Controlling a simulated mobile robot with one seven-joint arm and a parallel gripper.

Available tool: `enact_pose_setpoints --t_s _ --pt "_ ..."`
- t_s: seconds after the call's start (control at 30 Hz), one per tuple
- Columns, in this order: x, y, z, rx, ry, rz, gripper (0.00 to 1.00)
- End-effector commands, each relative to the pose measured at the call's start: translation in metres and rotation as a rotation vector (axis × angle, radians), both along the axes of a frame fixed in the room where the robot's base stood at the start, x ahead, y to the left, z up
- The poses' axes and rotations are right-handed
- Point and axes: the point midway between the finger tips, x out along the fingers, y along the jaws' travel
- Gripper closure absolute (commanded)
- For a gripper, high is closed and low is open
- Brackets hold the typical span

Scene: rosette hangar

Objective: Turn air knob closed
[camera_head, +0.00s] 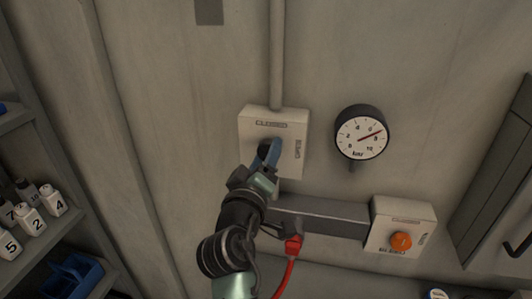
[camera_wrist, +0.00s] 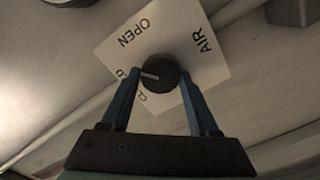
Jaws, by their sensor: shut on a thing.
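The round black air knob (camera_wrist: 160,73) sits on a white square plate (camera_wrist: 205,70), lettered OPEN and AIR, with a partly hidden label starting CL. A pale mark on the knob points left in the wrist view, towards the edge with the partly hidden label. My gripper (camera_wrist: 157,85) is shut on the knob, one blue finger on each side. In the head view the plate (camera_head: 290,122) is on the wall with CLOSED at its top and OPEN at its right. My gripper (camera_head: 268,153) covers the lower left of the plate and most of the knob.
A grey bar (camera_head: 325,217) and a box with an orange knob (camera_head: 401,241) lie below. A red plug with a cable (camera_head: 292,246) hangs near my arm. Shelves with numbered bottles (camera_head: 32,221) stand left.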

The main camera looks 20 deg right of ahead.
Motion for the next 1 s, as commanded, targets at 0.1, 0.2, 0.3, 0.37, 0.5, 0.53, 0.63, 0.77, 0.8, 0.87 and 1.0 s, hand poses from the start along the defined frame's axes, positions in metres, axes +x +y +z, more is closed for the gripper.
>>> enact_pose_setpoints --t_s 0.1,0.2,0.3,0.37,0.5,0.53,0.63,0.77,0.8,0.87,1.0 --pt "0.0001 0.0003 0.0007 -0.092 0.065 0.001 0.94" --pt "0.0002 0.0009 0.0010 -0.171 0.118 0.001 0.94" --pt "0.0002 0.0008 0.0008 -0.249 0.171 0.001 0.94" --pt "0.0002 0.0007 0.0007 -0.297 0.203 0.001 0.94" --pt "0.0003 0.0008 0.0003 -0.405 0.277 0.001 0.94" --pt "0.0003 0.0008 0.0003 -0.427 0.292 0.001 0.94" --pt "0.0004 0.0010 0.0006 -0.500 0.340 0.001 0.94" --pt "0.0003 0.0008 -0.0006 -0.579 0.395 0.001 0.94" --pt "0.0003 0.0008 -0.0007 -0.602 0.411 0.001 0.94" --pt "0.0004 0.0009 -0.0010 -0.632 0.430 0.002 0.94" --pt "0.0004 0.0010 -0.0012 -0.688 0.466 0.002 0.94"
